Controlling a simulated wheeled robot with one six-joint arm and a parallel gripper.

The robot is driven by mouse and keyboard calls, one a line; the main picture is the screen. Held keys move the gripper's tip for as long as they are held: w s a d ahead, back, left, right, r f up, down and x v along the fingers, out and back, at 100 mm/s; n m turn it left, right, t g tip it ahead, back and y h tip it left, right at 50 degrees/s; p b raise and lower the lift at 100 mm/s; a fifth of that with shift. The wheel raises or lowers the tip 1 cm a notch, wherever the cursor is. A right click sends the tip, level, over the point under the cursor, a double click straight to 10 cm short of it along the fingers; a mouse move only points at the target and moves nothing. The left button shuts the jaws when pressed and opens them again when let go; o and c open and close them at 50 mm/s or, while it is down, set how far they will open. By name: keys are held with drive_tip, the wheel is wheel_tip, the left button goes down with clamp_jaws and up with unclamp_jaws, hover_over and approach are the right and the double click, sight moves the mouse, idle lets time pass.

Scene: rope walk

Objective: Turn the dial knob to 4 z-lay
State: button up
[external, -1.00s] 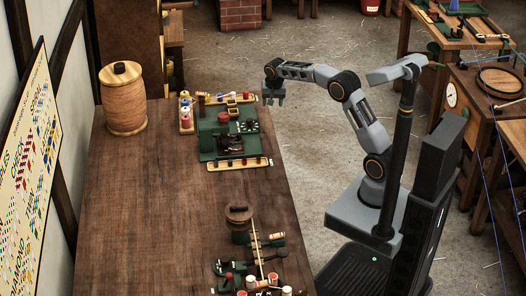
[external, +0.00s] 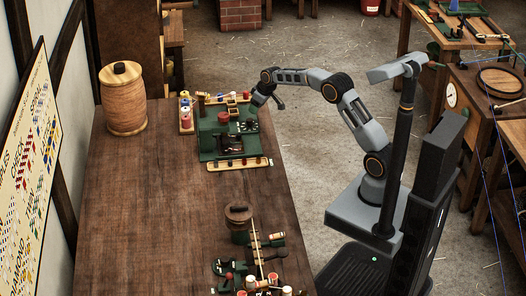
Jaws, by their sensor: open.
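A green board (external: 207,144) lies near the far right edge of the brown table. A small dark dial (external: 249,126) with pale marks sits at its right side; this looks like the dial knob. Its setting is too small to read. My gripper (external: 268,104) is open and empty. It hangs at the right edge of the board, close to the dial and slightly above it in the picture. I cannot tell whether a finger touches anything.
A red knob (external: 223,117) and a dark mechanism (external: 231,143) are on the board. A tray of spools (external: 186,112) stands left of it, and a strip with pegs (external: 238,164) in front. A wooden barrel (external: 123,98) stands farther left. The table's middle (external: 160,200) is clear.

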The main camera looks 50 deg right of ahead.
sight(250, 121)
drive_tip(key=x, duration=0.8)
drive_tip(key=shift+f+p, duration=0.25)
drive_tip(key=shift+p, duration=0.05)
drive_tip(key=shift+c, duration=0.2)
drive_tip(key=c, duration=0.9)
